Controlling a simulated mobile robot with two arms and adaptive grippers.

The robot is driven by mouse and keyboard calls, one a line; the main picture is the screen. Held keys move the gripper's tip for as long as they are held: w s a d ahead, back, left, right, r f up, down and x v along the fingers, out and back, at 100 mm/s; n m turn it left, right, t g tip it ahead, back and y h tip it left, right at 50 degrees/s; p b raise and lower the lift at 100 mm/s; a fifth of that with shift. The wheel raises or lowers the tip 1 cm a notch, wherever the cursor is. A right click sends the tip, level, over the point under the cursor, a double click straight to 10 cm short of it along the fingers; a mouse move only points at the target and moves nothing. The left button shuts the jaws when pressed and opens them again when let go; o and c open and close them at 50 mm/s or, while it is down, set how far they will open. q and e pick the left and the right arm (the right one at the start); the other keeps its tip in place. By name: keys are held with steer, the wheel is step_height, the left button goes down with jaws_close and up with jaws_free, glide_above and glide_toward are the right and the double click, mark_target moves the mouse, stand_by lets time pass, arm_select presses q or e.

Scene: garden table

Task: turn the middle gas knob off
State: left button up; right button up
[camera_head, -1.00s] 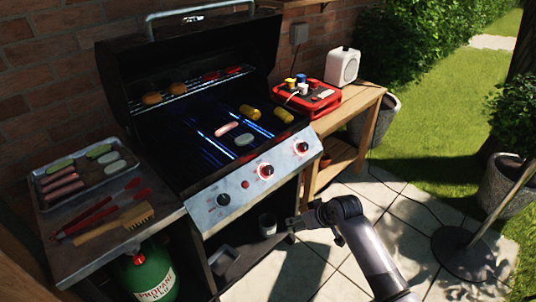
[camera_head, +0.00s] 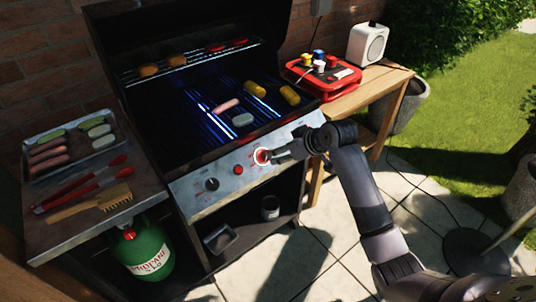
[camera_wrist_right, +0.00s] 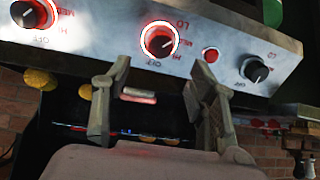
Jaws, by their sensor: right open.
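The middle gas knob (camera_head: 262,156) is on the grill's sloped metal front panel (camera_head: 190,202), with a glowing red-white ring around it. In the right wrist view, which looks upside down, the middle knob (camera_wrist_right: 159,41) is dark inside its lit ring, just beyond the fingertips. My right gripper (camera_head: 279,154) is right in front of this knob; in the wrist view its two fingers (camera_wrist_right: 160,72) are apart and nothing is between them. I cannot tell whether they touch the knob. My left gripper is not in view.
Another lit knob (camera_wrist_right: 34,13) is on one side; an unlit knob (camera_head: 212,184) and a red button (camera_head: 239,170) are on the other. Food lies on the grill grate. A side shelf holds a tray (camera_head: 62,177) and tongs (camera_head: 85,188). A propane tank (camera_head: 146,254) stands below.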

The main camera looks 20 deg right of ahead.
mark_target(265, 156)
steer(key=x, duration=0.9)
steer(key=shift+w, duration=0.1)
steer(key=shift+c, duration=0.4)
steer(key=c, duration=1.1)
